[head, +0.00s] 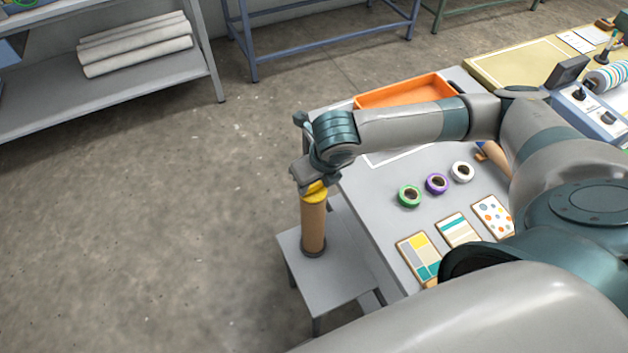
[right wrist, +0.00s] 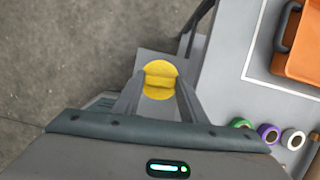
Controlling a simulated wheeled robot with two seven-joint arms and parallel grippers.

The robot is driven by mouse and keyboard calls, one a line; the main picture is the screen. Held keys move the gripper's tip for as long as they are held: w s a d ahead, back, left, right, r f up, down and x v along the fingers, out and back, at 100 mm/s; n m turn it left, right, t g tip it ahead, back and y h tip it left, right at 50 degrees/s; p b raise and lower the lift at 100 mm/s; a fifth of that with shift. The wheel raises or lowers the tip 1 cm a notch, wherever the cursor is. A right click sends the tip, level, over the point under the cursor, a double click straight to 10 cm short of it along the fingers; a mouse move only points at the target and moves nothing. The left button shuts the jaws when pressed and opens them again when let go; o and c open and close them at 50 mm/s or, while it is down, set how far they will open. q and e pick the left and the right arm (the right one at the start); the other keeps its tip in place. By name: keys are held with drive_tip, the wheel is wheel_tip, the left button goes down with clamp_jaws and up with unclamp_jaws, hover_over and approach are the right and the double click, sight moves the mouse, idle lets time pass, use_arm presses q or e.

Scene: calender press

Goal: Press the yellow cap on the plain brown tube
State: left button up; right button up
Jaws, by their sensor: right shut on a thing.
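The plain brown tube (head: 313,226) stands upright on a small grey stool (head: 338,282) beside the table. The yellow cap (head: 316,192) is at the tube's top end; whether it is fully seated cannot be told. My right gripper (head: 313,184) is directly above the tube, shut on the yellow cap. In the right wrist view the cap (right wrist: 159,82) shows as a yellow disc between the two fingers (right wrist: 160,88), and it hides the tube below. My left gripper is not in view.
The grey table (head: 385,200) holds green (head: 410,196), purple (head: 437,184) and white (head: 462,172) tape rolls, several pattern cards (head: 459,230) and an orange tray (head: 405,92). A shelf with white rolls (head: 137,48) stands at upper left. The floor left of the stool is clear.

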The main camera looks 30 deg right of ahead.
drive_tip(key=shift+f+p, duration=0.15)
drive_tip(key=shift+p, duration=0.2)
idle(0.3)
drive_tip(key=o, duration=1.7)
drive_tip(key=shift+c, duration=0.2)
drive_tip(key=shift+r+p, duration=3)
drive_tip(key=shift+p, duration=0.6)
drive_tip(key=shift+c, duration=0.6)
clamp_jaws()
